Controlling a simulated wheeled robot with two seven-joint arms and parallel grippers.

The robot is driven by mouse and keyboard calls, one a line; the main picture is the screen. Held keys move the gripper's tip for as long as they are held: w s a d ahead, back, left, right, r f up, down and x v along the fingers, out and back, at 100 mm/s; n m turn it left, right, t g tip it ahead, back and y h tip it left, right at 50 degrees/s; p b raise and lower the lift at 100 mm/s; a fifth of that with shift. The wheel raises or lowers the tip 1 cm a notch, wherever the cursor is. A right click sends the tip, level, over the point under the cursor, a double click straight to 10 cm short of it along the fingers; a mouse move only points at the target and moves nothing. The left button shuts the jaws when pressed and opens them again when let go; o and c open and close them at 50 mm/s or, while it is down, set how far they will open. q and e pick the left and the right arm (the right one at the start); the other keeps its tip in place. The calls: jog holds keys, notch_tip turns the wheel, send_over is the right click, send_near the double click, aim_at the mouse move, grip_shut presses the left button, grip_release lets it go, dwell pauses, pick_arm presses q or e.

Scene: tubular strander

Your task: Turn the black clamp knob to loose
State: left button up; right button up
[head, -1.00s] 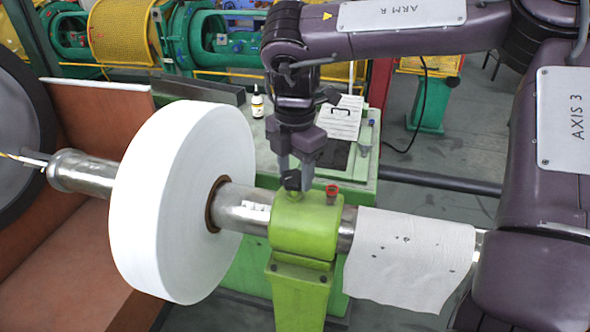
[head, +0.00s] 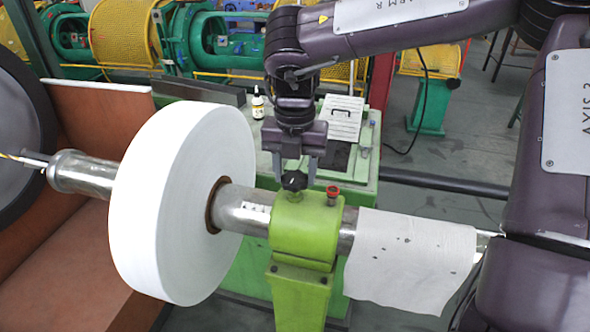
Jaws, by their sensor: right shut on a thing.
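The black clamp knob (head: 294,181) stands on top of the green clamp block (head: 305,228), which sits around the steel shaft. My right gripper (head: 294,174) comes down from above and is shut on the knob, with one finger on the left and one on the right of it. The knob's top shows between the fingers. A small red knob (head: 332,191) sits on the block just right of the black one. My left gripper is not in view.
A large white roll (head: 183,200) is on the shaft (head: 238,210) left of the clamp. A stained white cloth (head: 412,258) hangs over the shaft at right.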

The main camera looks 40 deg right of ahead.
aim_at(295, 176)
dwell(0.4)
jog(key=o, duration=1)
jog(key=shift+r, duration=0.25)
notch_tip(295, 176, up, 7)
jog(key=shift+r, duration=0.2)
